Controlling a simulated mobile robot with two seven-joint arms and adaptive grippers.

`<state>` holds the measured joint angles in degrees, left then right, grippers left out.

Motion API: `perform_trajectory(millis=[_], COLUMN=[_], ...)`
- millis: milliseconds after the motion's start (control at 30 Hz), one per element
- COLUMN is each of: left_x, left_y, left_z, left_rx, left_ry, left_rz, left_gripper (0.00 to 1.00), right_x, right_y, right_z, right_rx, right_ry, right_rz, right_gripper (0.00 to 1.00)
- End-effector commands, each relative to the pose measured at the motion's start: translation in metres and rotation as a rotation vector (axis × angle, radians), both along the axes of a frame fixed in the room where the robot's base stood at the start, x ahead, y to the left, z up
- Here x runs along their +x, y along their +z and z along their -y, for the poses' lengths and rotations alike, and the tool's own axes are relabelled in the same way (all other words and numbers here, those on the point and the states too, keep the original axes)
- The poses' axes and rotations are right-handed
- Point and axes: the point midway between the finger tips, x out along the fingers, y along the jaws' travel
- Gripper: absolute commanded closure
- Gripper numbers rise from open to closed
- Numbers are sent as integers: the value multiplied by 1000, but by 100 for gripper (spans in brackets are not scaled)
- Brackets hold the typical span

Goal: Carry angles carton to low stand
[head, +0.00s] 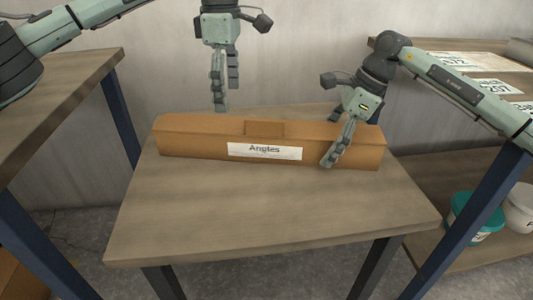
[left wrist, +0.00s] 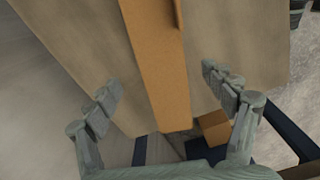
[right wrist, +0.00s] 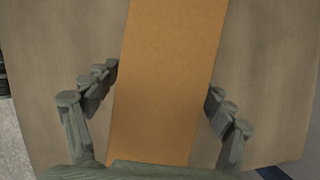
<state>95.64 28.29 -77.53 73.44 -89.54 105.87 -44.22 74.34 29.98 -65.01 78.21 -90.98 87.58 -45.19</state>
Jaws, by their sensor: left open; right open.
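The angles carton (head: 205,137) is a long brown box with a white "Angles" label, lying lengthwise across the low stand (head: 260,215), a small wooden-topped table with dark legs. My left gripper (head: 222,108) is open above the carton's left half, apart from it. In the left wrist view the carton (left wrist: 160,80) runs between its spread fingers (left wrist: 168,95). My right gripper (head: 328,163) is open at the carton's right part, one finger in front of its near face. In the right wrist view the carton (right wrist: 165,80) lies between its fingers (right wrist: 163,85); contact cannot be told.
A wooden table (head: 60,95) stands at the left. A shelf with paper labels (head: 485,88) is at the right, with a teal tub (head: 475,215) and a white tub (head: 520,207) on its lower board. The stand's front top is clear. A wall is behind.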

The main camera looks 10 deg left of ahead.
Motion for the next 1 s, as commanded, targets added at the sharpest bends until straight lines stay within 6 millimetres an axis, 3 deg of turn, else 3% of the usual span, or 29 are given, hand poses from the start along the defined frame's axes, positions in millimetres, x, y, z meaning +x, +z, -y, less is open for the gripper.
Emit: perform_trajectory(millis=[200,433,800,1000], left_x=[0,0,0,0], left_y=[34,44,44,44], left_z=[0,0,0,0], left_rx=[0,0,0,0], left_ry=[0,-2,-1,-1], left_rz=[0,0,-1,-1], left_gripper=[17,17,17,17], right_x=[0,1,1,0], right_y=[0,9,77,104], right_z=[0,4,33,43], right_rx=[0,0,0,1], right_ry=[0,-1,-2,-1], right_rz=[0,2,2,2], right_gripper=[18,18,18,18])
